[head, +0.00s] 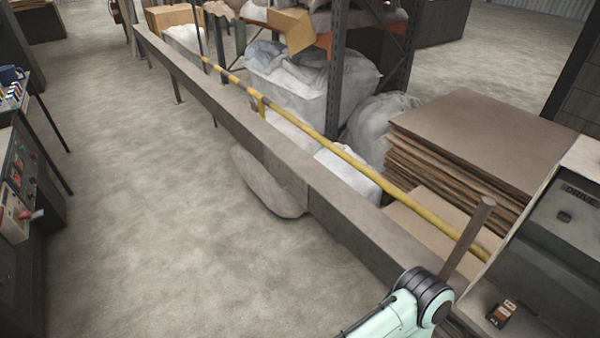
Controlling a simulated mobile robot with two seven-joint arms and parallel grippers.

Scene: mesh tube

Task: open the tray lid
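No tray or tray lid can be made out in the head view. Neither of my grippers shows. A pale green arm link with a dark round joint, part of my own body, comes in at the bottom right. No gripper fingers can be seen on it.
A long grey beam (345,215) with a yellow rail (350,160) runs diagonally across. Stacked brown sheets (490,135) and a grey machine (565,225) stand at right; white sacks (310,80) lie behind the rail. A control panel (22,175) is at left. The concrete floor (150,200) is clear.

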